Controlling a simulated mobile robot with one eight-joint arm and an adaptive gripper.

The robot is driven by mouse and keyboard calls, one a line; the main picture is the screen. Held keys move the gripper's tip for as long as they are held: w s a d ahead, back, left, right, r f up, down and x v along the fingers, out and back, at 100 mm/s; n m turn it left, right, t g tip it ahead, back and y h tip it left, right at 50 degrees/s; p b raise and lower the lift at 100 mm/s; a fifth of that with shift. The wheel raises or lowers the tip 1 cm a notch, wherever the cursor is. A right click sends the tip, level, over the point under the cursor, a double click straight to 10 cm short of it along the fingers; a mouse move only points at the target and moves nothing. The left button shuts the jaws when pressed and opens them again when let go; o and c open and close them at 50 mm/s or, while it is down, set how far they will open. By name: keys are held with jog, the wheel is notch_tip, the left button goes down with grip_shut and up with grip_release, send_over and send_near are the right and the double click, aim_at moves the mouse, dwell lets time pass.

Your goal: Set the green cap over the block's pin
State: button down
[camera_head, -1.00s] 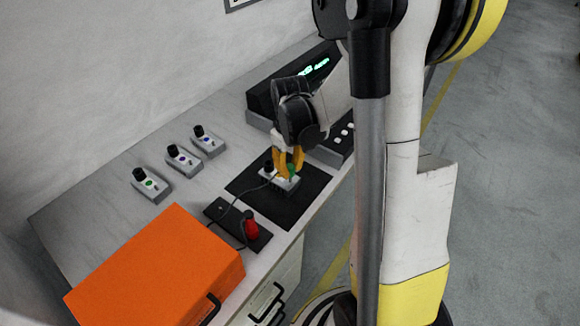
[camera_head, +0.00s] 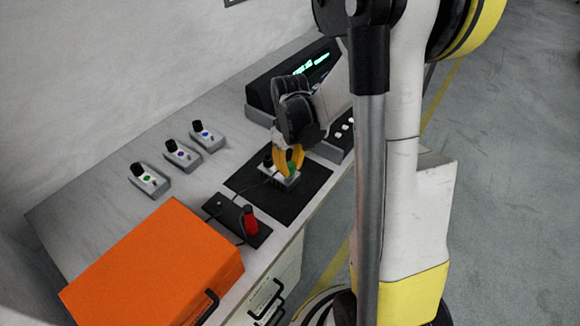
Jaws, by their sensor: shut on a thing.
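The green cap (camera_head: 292,168) shows as a small green patch at the tips of my yellow gripper fingers. My gripper (camera_head: 287,169) is shut on it, right over the right-hand end of a small grey block (camera_head: 281,180). A black knob stands at the block's left end (camera_head: 268,160). The block lies on a black mat (camera_head: 268,201) on the bench. The pin is hidden by the cap and fingers, so I cannot tell whether the cap is around it or just above it.
Several similar grey blocks (camera_head: 149,181) stand at the left. An orange case (camera_head: 155,265) fills the near bench. A red-handled device (camera_head: 249,222) on a black plate has a cable running towards the block. A display console (camera_head: 308,75) stands behind my gripper.

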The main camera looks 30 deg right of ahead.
jog(key=shift+f+b, duration=0.9)
dwell(1.3)
jog(key=c, duration=1.2)
grip_release()
jog(key=shift+c, duration=0.2)
notch_tip(320, 180, up, 12)
jog(key=shift+r, duration=0.1)
jog(key=s+a+r+m+t, duration=0.1)
jog(key=s+a+r+t, duration=0.1)
jog(key=s+a, duration=0.3)
jog(key=s+a+r+t, duration=0.3)
jog(key=s+a+t, duration=0.2)
jog(key=a, duration=0.3)
jog(key=shift+s+a+m, duration=0.25)
jog(key=shift+s+m, duration=0.15)
